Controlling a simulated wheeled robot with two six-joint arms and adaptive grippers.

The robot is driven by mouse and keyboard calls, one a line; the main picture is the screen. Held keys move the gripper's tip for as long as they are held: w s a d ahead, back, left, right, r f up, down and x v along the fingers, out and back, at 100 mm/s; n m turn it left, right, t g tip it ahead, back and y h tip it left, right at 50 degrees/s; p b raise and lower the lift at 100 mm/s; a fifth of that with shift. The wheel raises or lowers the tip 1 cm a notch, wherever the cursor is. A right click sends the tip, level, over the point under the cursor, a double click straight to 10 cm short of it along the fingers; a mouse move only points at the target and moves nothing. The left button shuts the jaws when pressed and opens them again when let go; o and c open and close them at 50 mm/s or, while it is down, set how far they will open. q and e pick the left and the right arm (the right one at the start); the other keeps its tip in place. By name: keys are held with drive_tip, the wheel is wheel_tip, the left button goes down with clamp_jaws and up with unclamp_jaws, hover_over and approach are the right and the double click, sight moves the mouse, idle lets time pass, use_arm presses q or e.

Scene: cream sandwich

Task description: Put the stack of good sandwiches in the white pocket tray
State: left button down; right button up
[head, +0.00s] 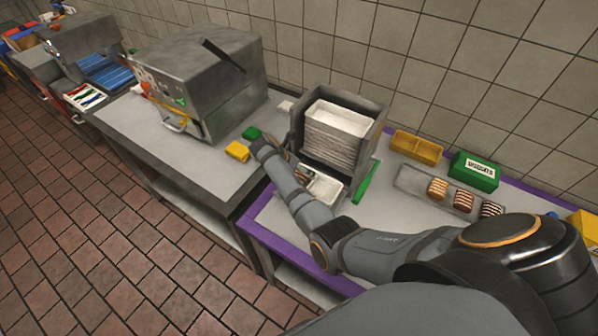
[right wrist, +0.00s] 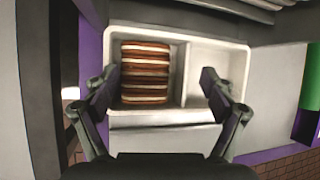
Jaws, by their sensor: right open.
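The white pocket tray (right wrist: 216,56) fills the middle of the right wrist view and has two pockets. It also shows in the head view (head: 329,192), partly behind my right arm. A stack of brown sandwiches with cream layers (right wrist: 145,72) lies in its left pocket; the right pocket is empty. My right gripper (right wrist: 159,78) is open over the tray. One finger is by the stack's left side, the other over the right pocket, apart from the stack. In the head view the right fingers (head: 298,174) are mostly hidden. My left gripper is not in view.
A metal dispenser (head: 341,130) holding piled white trays stands just behind the pocket tray. A grey tray (head: 412,182) with three striped stacks (head: 463,196), a yellow bin (head: 416,147) and a green box (head: 474,171) are to the right. A green piece (head: 365,183) lies close by.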

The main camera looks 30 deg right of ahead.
drive_tip(key=v, duration=0.7)
drive_tip(key=shift+a+r, duration=0.15)
drive_tip(key=shift+r, duration=0.1)
idle(0.5)
